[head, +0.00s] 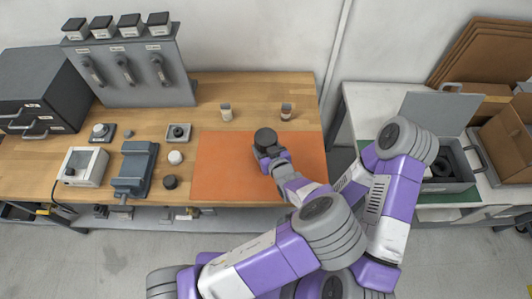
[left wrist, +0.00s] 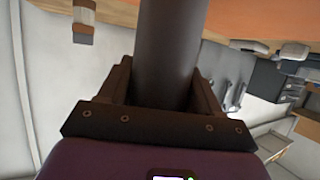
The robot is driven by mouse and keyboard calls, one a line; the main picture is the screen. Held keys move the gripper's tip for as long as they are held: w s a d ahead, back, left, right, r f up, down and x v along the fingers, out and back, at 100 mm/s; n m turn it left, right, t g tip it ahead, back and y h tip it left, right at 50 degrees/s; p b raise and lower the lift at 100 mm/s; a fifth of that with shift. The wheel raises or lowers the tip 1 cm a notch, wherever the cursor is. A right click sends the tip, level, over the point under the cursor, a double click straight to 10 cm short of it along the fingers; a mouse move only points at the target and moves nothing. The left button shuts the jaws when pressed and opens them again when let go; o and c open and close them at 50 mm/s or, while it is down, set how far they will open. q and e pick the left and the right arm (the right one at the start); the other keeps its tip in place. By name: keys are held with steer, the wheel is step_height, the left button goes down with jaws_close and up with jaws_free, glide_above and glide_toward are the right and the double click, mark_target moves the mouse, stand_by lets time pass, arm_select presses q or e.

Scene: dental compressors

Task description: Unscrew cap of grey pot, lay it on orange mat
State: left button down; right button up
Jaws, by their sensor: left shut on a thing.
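The orange mat (head: 225,165) lies on the wooden bench. A dark grey, round pot (head: 264,136) is at the middle of the mat, with a dark top facing up. My left gripper (head: 270,154) reaches in from the front and is shut on the pot. In the left wrist view, the pot (left wrist: 170,45) is a dark cylinder between the two fingers (left wrist: 165,85). I cannot tell a seam between the cap and the pot, or whether the pot touches the mat. My right gripper is not in view.
Two small jars (head: 226,112) (head: 286,112) stand behind the mat. Left of it are a dark round piece (head: 170,182), a white round piece (head: 175,157), a vise (head: 135,168) and a white box (head: 83,167). The mat's left half is clear.

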mark_target(266, 137)
arm_select(q)
steer(key=shift+r, duration=0.15)
step_height(266, 137, up, 9)
steer(key=shift+r+p, duration=0.1)
steer(key=shift+p, duration=0.95)
steer(key=shift+r, duration=0.35)
steer(key=w+a+m+h+b, duration=0.2)
steer(key=a+b, duration=0.1)
steer(key=a, duration=0.5)
steer(key=w+a+r+m+t+h+b, duration=0.1)
steer(key=w+a+m+h+b, duration=0.1)
steer(key=a, duration=0.7)
steer(key=shift+w+r+h+b, duration=0.3)
steer(key=shift+h+b, duration=0.2)
steer(key=shift+b, duration=0.3)
steer(key=shift+f+m, duration=0.1)
steer(key=shift+m, duration=0.2)
